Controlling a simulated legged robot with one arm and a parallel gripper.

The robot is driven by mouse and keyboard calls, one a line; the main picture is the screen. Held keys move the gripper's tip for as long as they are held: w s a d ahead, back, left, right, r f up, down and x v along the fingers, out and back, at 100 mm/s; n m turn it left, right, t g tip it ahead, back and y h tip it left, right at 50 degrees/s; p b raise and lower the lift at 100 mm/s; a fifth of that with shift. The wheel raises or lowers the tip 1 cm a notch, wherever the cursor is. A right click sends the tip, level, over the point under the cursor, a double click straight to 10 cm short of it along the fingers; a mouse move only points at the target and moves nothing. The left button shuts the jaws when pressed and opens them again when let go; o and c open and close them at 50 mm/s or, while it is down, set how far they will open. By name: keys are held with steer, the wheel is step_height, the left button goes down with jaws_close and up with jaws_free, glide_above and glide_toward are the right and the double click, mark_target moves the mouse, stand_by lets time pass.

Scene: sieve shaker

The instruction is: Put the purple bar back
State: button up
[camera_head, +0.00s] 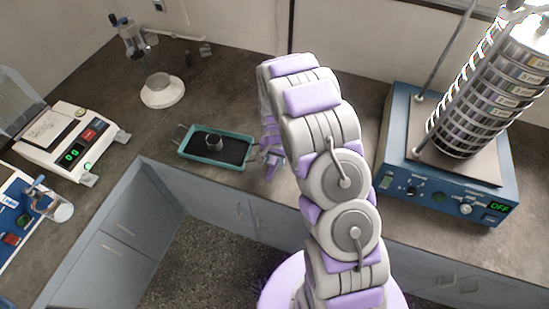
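The sieve shaker (402,172) stands on the counter at the right, with a tall stack of round metal sieves (497,82) on it. A grey upright rod (447,45) rises at the stack's left. The top of the stack is cut off by the frame's edge. I cannot make out a separate purple bar; the purple I see clearly is on my own arm. My gripper (268,160) is low over the counter, just right of the teal tray, partly hidden behind my arm. Its opening and anything in it cannot be made out.
A balance (62,143) and a blue device (17,215) are at the left. The counter between tray and shaker is mostly covered by my arm.

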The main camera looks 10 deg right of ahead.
mark_target(275, 158)
steer(key=shift+o, duration=0.4)
steer(key=s+r+n+p, duration=0.1)
steer(key=s+r, duration=0.3)
steer(key=r, duration=0.7)
steer(key=s+r+n+p, duration=0.1)
steer(key=s+r, duration=0.2)
steer(key=r, duration=0.8)
steer(key=s+r+n, duration=0.1)
steer(key=s+r, duration=0.3)
steer(key=s, duration=0.6)
steer(key=s+r+n+g, duration=0.1)
steer(key=s+r, duration=0.3)
steer(key=s, duration=0.6)
steer(key=s+r+n, duration=0.2)
steer(key=s+r, duration=0.3)
steer(key=s, duration=0.5)
steer(key=shift+n+g, duration=0.4)
steer(key=shift+f, duration=0.1)
